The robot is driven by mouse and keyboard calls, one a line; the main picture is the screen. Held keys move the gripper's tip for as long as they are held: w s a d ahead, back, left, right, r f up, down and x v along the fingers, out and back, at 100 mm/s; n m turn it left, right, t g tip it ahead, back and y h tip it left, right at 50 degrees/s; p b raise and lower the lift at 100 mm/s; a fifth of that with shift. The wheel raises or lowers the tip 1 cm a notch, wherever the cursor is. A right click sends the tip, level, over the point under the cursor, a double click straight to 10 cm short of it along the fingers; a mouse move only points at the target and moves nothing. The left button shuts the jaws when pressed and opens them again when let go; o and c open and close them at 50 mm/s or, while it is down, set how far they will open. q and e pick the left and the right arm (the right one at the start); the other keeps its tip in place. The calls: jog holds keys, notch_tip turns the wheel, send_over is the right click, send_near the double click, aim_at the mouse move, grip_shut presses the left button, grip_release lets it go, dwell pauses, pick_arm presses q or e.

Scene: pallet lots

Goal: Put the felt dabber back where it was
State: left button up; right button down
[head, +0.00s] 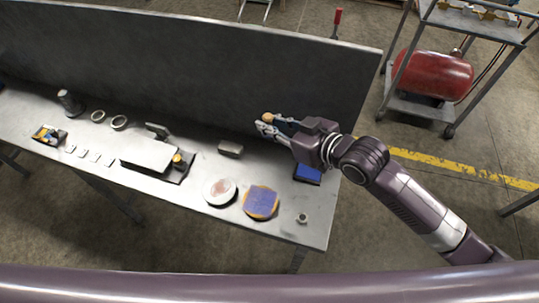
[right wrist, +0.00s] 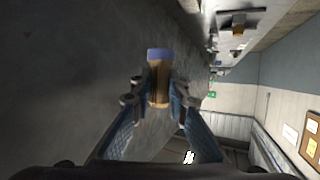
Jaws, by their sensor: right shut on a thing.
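The felt dabber (right wrist: 158,85) has a tan, wood-like body and a blue-violet end. My right gripper (head: 265,124) is shut on it, with one finger on each side in the right wrist view. In the head view the dabber (head: 268,117) shows only as a small tan tip at the fingers, above the back part of the bench near the dark back panel. Much of it is hidden there by the fingers. My left gripper is not in view.
The grey bench (head: 265,232) holds a purple pad with an orange rim (head: 262,202), a whitish round dish (head: 219,191), a blue pad (head: 307,174), a small ring-like piece (head: 302,218), a grey block (head: 230,149) and a flat plate (head: 149,154). The back panel (head: 200,70) stands behind.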

notch_tip(320, 180, down, 10)
jog(key=shift+f, duration=2)
jog(key=shift+f, duration=0.1)
jog(key=c, duration=1.9)
grip_release()
jog(key=shift+d+r, duration=0.1)
jog(key=shift+r, duration=0.1)
jog(key=v, duration=1)
jog(key=shift+s+d+b, duration=0.2)
jog(key=shift+s+b, duration=0.15)
jog(key=shift+s+d+r, duration=0.3)
jog(key=shift+s+d, duration=0.05)
